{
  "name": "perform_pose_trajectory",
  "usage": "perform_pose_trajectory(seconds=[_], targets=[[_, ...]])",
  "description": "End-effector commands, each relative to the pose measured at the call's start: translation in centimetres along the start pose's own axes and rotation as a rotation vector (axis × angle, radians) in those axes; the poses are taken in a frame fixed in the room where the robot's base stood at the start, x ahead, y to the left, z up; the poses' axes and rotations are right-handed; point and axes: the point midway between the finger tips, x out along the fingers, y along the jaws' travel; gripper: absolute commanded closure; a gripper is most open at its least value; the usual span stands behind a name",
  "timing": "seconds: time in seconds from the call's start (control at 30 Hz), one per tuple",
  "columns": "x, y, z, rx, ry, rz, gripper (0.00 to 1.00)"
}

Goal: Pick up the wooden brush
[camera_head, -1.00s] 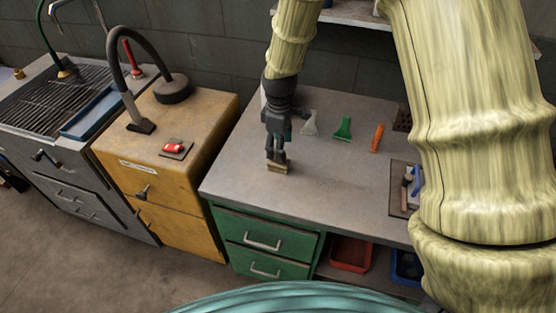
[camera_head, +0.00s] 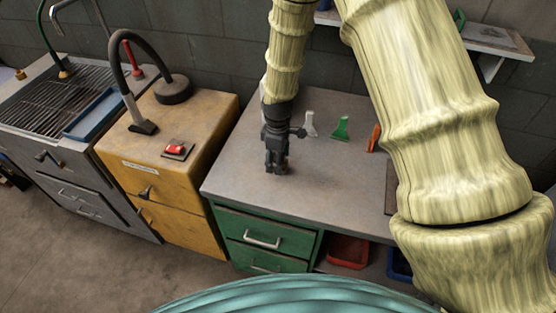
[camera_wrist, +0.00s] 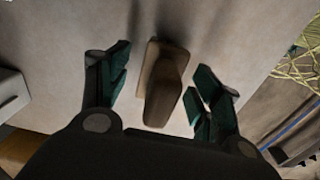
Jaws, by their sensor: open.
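The wooden brush (camera_wrist: 165,82) shows in the wrist view as a brown wooden block on the grey worktop, with its long side running away from the wrist. My gripper (camera_wrist: 161,66) is open, with one dark green-padded finger on each side of it. Gaps show between the brush and both fingers. In the head view my gripper (camera_head: 277,170) points down over the front left part of the worktop (camera_head: 330,185). The brush is hidden behind the gripper there.
A clear scraper (camera_head: 311,127), a green one (camera_head: 340,128) and an orange one (camera_head: 374,138) stand behind and right of the gripper. A yellow cabinet (camera_head: 165,180) with a red button (camera_head: 174,149) adjoins on the left. The worktop right of the gripper is clear.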

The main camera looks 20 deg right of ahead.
Motion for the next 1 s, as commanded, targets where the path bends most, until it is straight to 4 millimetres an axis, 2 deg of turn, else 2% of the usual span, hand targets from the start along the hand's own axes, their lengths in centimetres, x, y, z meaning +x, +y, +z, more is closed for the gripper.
perform_pose_trajectory(seconds=[0.27,0.53,0.6,1.0], targets=[[0.15,-0.02,0.01,0.000,0.000,0.000,0.38],[0.14,-0.03,0.02,0.000,0.000,0.000,0.87],[0.12,-0.02,0.02,0.000,0.000,0.000,0.92],[-0.46,0.00,0.02,0.000,0.000,0.000,0.92]])
